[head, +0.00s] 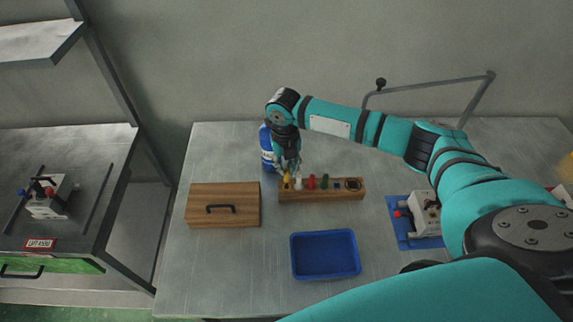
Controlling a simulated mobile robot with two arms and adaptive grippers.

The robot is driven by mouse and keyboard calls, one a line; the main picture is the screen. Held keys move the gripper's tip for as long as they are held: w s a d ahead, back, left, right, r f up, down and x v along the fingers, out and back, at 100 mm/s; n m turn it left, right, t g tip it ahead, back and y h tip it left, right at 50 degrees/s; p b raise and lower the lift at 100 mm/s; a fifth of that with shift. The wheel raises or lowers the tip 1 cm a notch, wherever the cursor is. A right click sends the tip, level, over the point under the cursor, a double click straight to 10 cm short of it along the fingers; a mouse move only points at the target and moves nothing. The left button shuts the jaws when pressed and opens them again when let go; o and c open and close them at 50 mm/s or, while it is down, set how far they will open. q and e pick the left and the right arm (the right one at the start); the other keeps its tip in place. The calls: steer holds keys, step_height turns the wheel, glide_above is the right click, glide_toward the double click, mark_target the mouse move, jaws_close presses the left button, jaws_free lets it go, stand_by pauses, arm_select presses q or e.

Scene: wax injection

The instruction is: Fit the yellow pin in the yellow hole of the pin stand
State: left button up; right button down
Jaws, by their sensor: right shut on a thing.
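The pin stand (332,195) is a long wooden block on the table. The yellow pin (286,182) is at the stand's left end, directly under my right gripper (290,172). The gripper points down and is shut on the yellow pin, partly covering its top. The pin's lower end is at or just above the stand's top; I cannot tell whether it is in the hole, and the yellow hole is hidden. A white pin (298,184), a red pin (311,182) and a green pin (324,182) stand to the right. My left gripper is not in view.
A blue and white bottle (266,148) stands behind the stand's left end. A wooden box with a black handle (223,205) is at the left, and a blue tray (325,254) is in front. A device on a blue mat (408,240) is at the right.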

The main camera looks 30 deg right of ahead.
mark_target(286, 170)
stand_by(0.8)
steer(key=shift+f+b, duration=0.65)
steer(key=shift+f, duration=1.1)
steer(key=c, duration=1.2)
jaws_free()
step_height(286, 170, up, 12)
steer(key=shift+a+r, duration=0.1)
steer(key=shift+a, duration=0.05)
